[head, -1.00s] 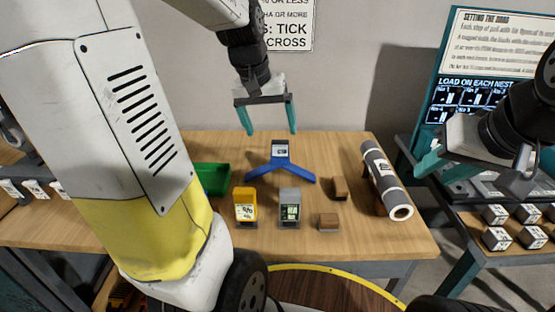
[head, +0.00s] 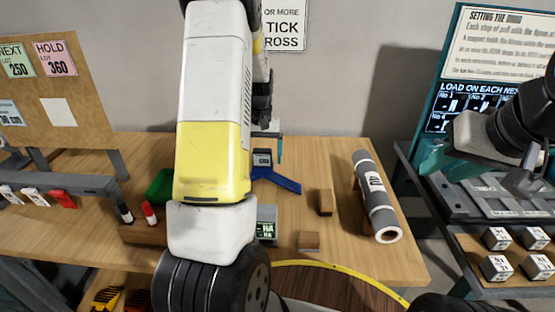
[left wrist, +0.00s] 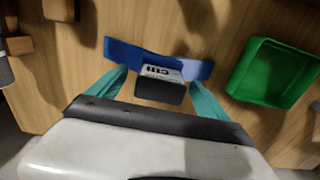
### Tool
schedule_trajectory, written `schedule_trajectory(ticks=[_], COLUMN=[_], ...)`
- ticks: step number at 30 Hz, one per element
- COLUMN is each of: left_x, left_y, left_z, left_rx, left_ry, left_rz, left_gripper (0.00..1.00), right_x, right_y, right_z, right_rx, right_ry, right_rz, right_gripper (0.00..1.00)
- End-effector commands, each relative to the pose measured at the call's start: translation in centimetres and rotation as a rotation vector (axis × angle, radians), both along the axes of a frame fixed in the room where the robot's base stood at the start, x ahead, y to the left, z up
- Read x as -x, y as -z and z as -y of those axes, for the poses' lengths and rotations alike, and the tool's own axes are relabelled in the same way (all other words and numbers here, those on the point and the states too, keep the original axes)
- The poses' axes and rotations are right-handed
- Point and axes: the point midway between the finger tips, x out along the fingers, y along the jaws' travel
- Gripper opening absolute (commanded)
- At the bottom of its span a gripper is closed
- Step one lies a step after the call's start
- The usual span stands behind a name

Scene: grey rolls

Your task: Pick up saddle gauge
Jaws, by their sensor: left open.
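The saddle gauge (head: 280,181) is a blue V-shaped body with a dark display block (head: 262,159) at its middle. It stands on the wooden table, partly hidden by my left arm in the head view. The gauge also shows in the left wrist view (left wrist: 125,54), its block between the teal fingers. My left gripper (left wrist: 157,80) is open around the block, with no clear contact. In the head view only one finger shows beside the gauge. My right gripper (head: 432,160) hangs at the right; its jaw opening is unclear.
A grey roll (head: 375,195) lies right of the gauge, with wooden blocks (head: 326,202) (head: 309,241) nearer. A grey device (head: 267,224) is partly behind my arm. A green bin (left wrist: 272,72) stands beside the gauge.

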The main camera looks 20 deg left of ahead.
Motion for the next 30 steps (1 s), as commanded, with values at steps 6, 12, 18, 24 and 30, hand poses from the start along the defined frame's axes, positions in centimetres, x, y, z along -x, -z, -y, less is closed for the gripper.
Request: schedule_trajectory(ticks=[6, 12, 18, 24, 30], left_x=[0.1, 0.0, 0.0, 0.0, 0.0], left_y=[2.8, 3.0, 2.9, 2.9, 2.9], left_z=[0.1, 0.1, 0.1, 0.1, 0.1], left_rx=[0.001, 0.000, 0.000, 0.000, -0.001], left_ry=[-0.001, 0.000, 0.000, 0.001, 0.001], left_rz=[-0.002, 0.001, 0.001, 0.001, 0.002], left_gripper=[0.89, 0.89, 0.62, 0.22, 0.00], right_x=[0.0, 0.0, 0.0, 0.0, 0.0], right_y=[0.0, 0.0, 0.0, 0.0, 0.0], right_z=[0.0, 0.0, 0.0, 0.0, 0.0], right_rx=[0.000, 0.000, 0.000, 0.000, 0.000], right_ry=[0.000, 0.000, 0.000, 0.000, 0.000], right_rz=[0.000, 0.000, 0.000, 0.000, 0.000], right_gripper=[0.36, 0.36, 0.36, 0.36, 0.36])
